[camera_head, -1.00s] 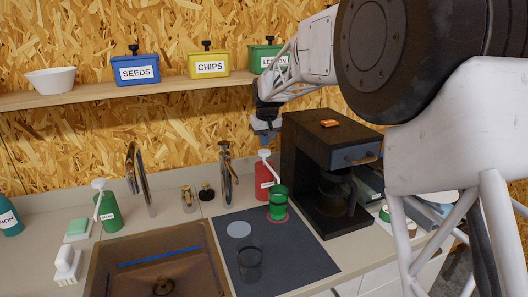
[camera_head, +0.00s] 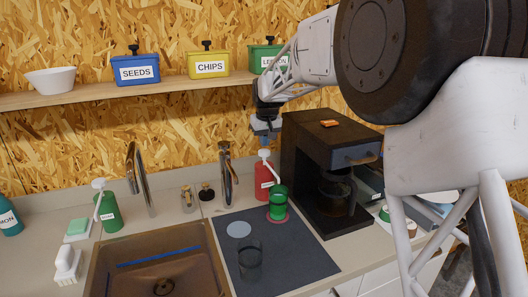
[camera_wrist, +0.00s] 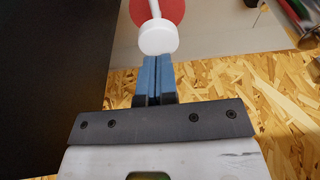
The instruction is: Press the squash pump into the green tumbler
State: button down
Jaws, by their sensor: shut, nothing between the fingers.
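The squash pump is a red bottle (camera_head: 263,182) with a white pump head (camera_head: 264,154), standing on the counter behind the green tumbler. The green tumbler (camera_head: 278,203) stands upright on a red ring on the dark mat, with the pump's spout on its side. My gripper (camera_head: 264,140) is shut and empty, pointing down just above the white pump head. In the wrist view the blue fingertips (camera_wrist: 155,62) are at the edge of the round white pump top (camera_wrist: 158,37), with the red bottle (camera_wrist: 172,8) below it. I cannot tell whether they touch it.
A dark coffee machine (camera_head: 315,150) stands close at the right of the pump. A clear glass (camera_head: 250,258) stands on the dark mat (camera_head: 290,250).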

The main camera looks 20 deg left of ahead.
aim_at(264, 151)
jog(key=shift+f, duration=0.2)
jog(key=shift+f, duration=1.35)
jog(key=shift+r, duration=3.1)
jog(key=shift+d, duration=0.1)
